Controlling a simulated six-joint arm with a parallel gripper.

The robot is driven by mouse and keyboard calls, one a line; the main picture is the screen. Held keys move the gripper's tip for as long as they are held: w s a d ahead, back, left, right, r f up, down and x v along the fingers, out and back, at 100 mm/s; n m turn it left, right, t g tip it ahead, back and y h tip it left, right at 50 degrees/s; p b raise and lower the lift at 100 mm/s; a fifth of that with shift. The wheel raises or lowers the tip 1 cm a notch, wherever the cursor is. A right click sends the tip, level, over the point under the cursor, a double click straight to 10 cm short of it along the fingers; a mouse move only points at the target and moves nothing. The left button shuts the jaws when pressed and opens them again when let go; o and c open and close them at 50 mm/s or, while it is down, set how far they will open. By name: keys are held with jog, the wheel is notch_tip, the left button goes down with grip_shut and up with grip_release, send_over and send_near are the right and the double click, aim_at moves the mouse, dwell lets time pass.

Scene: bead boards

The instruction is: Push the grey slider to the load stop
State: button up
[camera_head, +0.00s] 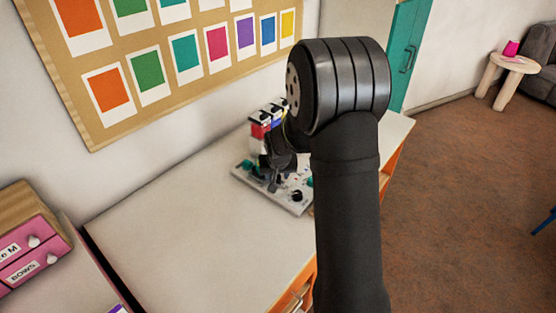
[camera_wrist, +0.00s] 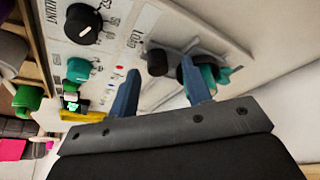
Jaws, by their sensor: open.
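The white bead board (camera_head: 298,208) stands on the table, with my gripper (camera_head: 272,180) low over it. In the wrist view the board's panel (camera_wrist: 150,18) carries the word LOAD. Beside that word a dark grey, rounded handle (camera_wrist: 157,62) stands up near a grey slotted strip (camera_wrist: 218,42); it looks like the slider, but I cannot be sure. A teal and black part (camera_wrist: 207,74) is behind the right finger. My gripper (camera_wrist: 160,78) is open, with the handle showing between its fingers. I cannot tell whether either finger touches it. The load stop is not clearly identifiable.
A black dial (camera_wrist: 84,24) and a teal knob (camera_wrist: 78,70) are on the panel, left of my fingers. A yellow part (camera_wrist: 82,116) is close by the left finger. The white table (camera_head: 180,240) is clear at front left; a pink drawer box (camera_head: 35,245) is further left.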

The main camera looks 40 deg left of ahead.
jog(key=v, duration=1.5)
jog(key=shift+r, duration=0.3)
jog(key=shift+f, duration=0.1)
jog(key=x, duration=1.7)
jog(key=shift+f, duration=0.2)
jog(key=shift+r, duration=0.1)
jog(key=v, duration=1.7)
jog(key=x, duration=1.7)
jog(key=w, duration=2.1)
jog(key=shift+w+d+r, duration=0.1)
jog(key=shift+w+r, duration=0.05)
jog(key=shift+v, duration=0.95)
